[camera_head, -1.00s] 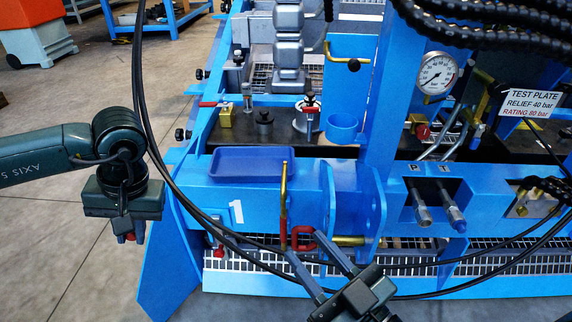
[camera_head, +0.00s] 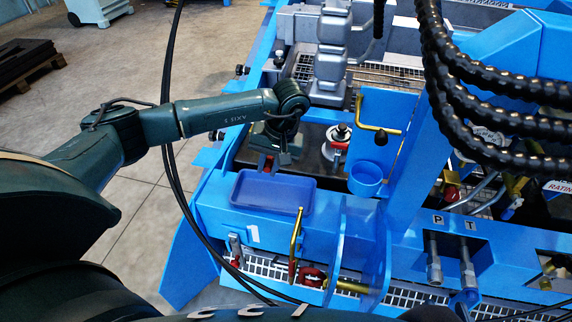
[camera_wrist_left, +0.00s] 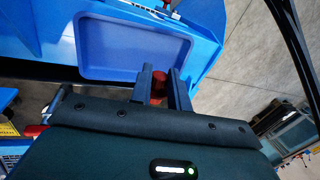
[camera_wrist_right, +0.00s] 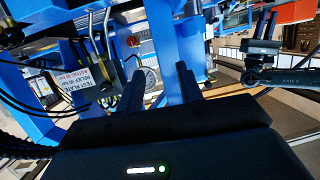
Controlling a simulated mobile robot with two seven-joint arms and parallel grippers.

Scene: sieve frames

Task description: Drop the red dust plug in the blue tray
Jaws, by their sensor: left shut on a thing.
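The blue tray (camera_head: 272,192) sits flat and empty on the blue bench ledge. My left gripper (camera_head: 266,165) is close behind the tray's far edge in the head view, fingers pointing down. In the left wrist view, its fingers (camera_wrist_left: 160,86) are shut on the red dust plug (camera_wrist_left: 158,82). There the plug shows against the edge of the tray (camera_wrist_left: 130,48); its height above the tray is unclear. My right gripper (camera_wrist_right: 160,88) shows in the right wrist view with fingers apart and nothing between them. Its fingers are not visible in the head view.
A blue cup holder (camera_head: 366,180) stands right of the tray. A brass lever (camera_head: 296,235) and a red shackle (camera_head: 312,276) are in front of the ledge. A black hose (camera_head: 172,130) hangs past my left arm. Thick black hoses (camera_head: 455,70) hang at the right.

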